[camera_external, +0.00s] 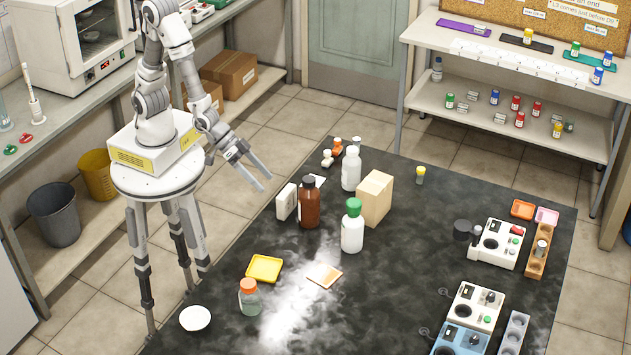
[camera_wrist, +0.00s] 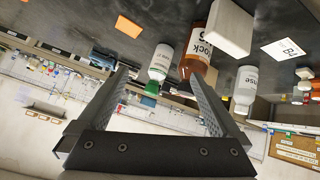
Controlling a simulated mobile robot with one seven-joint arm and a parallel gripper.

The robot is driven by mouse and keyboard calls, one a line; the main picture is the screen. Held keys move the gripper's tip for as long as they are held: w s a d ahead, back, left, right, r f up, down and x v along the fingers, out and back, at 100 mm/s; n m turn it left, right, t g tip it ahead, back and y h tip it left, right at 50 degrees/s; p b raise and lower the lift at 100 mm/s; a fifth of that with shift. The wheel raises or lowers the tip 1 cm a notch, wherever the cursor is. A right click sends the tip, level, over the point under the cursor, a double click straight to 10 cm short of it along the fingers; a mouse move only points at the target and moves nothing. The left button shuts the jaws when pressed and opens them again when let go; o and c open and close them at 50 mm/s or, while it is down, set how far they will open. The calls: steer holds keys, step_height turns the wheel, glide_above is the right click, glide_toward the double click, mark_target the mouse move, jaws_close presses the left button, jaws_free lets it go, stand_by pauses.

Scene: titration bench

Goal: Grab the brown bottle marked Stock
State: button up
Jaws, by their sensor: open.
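The brown bottle (camera_external: 309,209) with a dark cap stands upright on the black bench. In the wrist view the brown bottle (camera_wrist: 197,43) appears upside down with part of its label, "ock", legible; its lower part in the picture is near the right fingertip. My gripper (camera_external: 266,184) is open and empty, to the left of the bottle in the external view and apart from it. In the wrist view my gripper's (camera_wrist: 160,77) two fingers are spread, with a green-capped white bottle (camera_wrist: 161,62) showing between and beyond them.
A white box (camera_external: 286,202) stands close left of the brown bottle. The green-capped white bottle (camera_external: 352,232), a tan box (camera_external: 375,199) and another white bottle (camera_external: 351,171) stand to its right and behind. A yellow tray (camera_external: 264,269) and an orange-capped jar (camera_external: 250,300) are in front.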

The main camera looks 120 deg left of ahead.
steer(key=a+f+t+y+b, duration=0.3)
steer(key=a+f+y+b, duration=0.1)
steer(key=f, duration=0.3)
steer(key=shift+a, duration=0.5)
steer(key=b, duration=0.2)
steer(key=shift+w+a+f+b, duration=0.1)
steer(key=shift+w+f+b, duration=0.1)
steer(key=shift+b, duration=0.2)
glide_toward(319, 204)
steer(key=w+a+f, duration=0.2)
steer(key=w+f, duration=0.1)
steer(key=shift+w+a+f+p, duration=0.1)
steer(key=shift+w+a+p, duration=0.05)
steer(key=shift+a+p, duration=0.15)
steer(key=shift+r+p+x, duration=0.15)
steer(key=shift+p+x, duration=0.05)
steer(key=shift+x, duration=1.15)
steer(key=shift+r+p+x, duration=0.15)
steer(key=shift+p+x, duration=0.05)
steer(key=shift+x, duration=1.15)
steer(key=shift+w+d, duration=0.1)
